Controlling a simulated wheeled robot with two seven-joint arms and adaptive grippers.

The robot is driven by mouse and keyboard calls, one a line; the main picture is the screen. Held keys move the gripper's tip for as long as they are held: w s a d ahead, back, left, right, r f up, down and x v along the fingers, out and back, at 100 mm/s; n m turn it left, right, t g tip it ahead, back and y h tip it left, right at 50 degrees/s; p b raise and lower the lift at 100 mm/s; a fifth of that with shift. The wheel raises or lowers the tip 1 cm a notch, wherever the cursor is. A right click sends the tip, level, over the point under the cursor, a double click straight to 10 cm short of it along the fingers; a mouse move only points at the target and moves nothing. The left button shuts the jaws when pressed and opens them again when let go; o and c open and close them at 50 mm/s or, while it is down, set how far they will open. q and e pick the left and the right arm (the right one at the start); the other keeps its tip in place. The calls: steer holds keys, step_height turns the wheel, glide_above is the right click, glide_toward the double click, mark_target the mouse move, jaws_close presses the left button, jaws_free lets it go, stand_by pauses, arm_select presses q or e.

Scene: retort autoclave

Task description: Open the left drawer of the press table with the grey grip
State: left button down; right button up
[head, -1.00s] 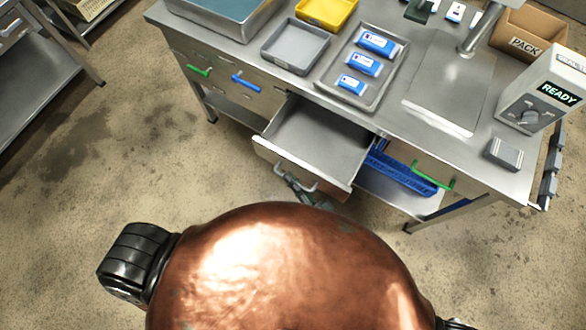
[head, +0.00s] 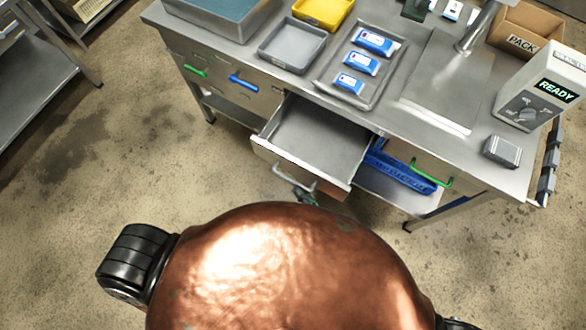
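The press table (head: 222,33) has an open, empty drawer (head: 322,136) pulled well out at the middle of its front. This drawer's front carries a bow-shaped grey grip (head: 293,178). My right gripper (head: 304,195) is small and dark, just below and in front of the grey grip, mostly hidden behind my copper body. I cannot tell whether its fingers are open or shut, or whether they touch the grip. My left gripper is not in view.
A blue crate (head: 400,170) sits on the lower shelf. Trays, blue packs and a READY box (head: 541,93) stand on top.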

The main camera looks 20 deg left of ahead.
steer(key=v, duration=0.6)
stand_by(0.4)
